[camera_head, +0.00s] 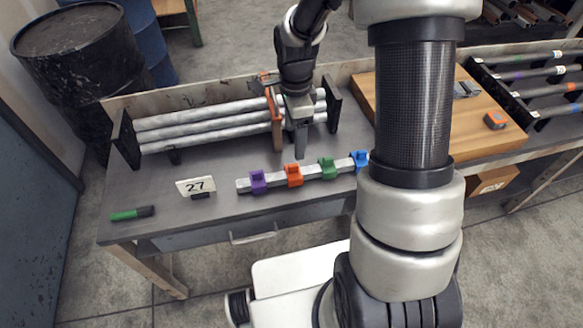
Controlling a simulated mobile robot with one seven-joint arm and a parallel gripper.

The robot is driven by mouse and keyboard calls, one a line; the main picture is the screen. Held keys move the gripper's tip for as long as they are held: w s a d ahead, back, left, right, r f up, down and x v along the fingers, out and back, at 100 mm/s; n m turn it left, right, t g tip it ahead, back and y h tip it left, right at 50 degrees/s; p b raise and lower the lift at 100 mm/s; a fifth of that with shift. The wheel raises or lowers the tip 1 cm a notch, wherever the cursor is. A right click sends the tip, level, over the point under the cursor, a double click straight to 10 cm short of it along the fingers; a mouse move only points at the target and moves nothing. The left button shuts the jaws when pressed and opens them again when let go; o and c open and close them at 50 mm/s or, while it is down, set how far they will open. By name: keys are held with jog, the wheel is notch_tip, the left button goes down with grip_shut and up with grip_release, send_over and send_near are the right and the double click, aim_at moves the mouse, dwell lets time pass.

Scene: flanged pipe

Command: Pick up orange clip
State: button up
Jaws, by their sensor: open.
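The orange clip (294,175) sits on a pale bar (313,171) that lies along the front of the grey workbench. A purple clip (258,182) is to its left on the bar. A green clip (328,168) and a blue clip (361,160) are to its right. My gripper (288,152) hangs above and behind the orange clip, pointing down in front of the pipe rack. One finger looks brown and one grey, and they are apart. I see nothing held between them. The gap to the clip is hard to judge.
Several grey pipes (200,122) lie in a black-ended rack behind the gripper. A "27" card (196,186) and a green marker (131,213) are on the left of the bench. A wooden board (485,125) lies at right. My arm hides part of the bench.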

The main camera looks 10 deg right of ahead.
aim_at(293, 165)
jog(key=f, duration=1.2)
jog(key=shift+a+f+b, duration=0.2)
jog(key=shift+f+b, duration=0.15)
jog(key=c, duration=1.2)
